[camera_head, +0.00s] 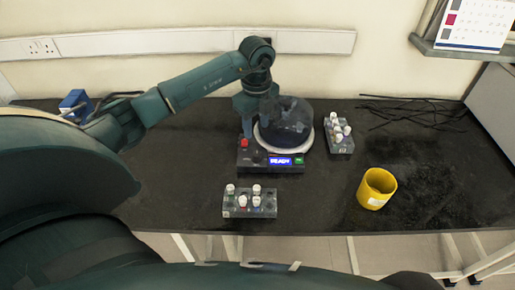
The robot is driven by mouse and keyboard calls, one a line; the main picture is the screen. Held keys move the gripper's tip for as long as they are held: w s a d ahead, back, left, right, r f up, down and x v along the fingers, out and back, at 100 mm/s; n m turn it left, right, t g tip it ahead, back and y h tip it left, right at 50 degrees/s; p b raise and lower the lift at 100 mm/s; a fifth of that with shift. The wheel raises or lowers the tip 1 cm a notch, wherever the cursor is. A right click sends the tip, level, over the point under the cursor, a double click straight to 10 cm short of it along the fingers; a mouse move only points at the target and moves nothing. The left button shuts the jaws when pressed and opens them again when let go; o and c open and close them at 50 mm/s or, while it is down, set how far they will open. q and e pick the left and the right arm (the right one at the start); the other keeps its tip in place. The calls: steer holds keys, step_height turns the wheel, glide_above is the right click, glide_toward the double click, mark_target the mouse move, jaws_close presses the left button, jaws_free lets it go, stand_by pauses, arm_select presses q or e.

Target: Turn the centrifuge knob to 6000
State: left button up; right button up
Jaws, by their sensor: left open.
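The centrifuge (271,168) stands at the middle of the black bench, with a dark rounded lid (288,118) and a pale ring around it. Its front panel has a red button (244,143) at left, a dark knob (259,157), a lit blue display (280,162) and a green button (299,161). The display text is too small to read surely. My left gripper (246,134) points down above the panel's left part, behind the red button, open and apart from the knob as far as I can see. My right gripper is out of view.
A tube rack (249,208) with white-capped tubes stands in front of the centrifuge, another (339,137) to its right. A yellow cup (376,188) stands at front right. Thin dark rods (415,112) lie at back right. A blue object (75,103) is at back left.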

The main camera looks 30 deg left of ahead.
mark_target(257, 154)
arm_select(q)
step_height(257, 154, down, 10)
steer(key=shift+r+p, duration=0.25)
steer(key=shift+p, duration=0.2)
steer(key=shift+f, duration=0.5)
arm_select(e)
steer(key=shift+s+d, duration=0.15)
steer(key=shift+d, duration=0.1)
arm_select(q)
jaws_close()
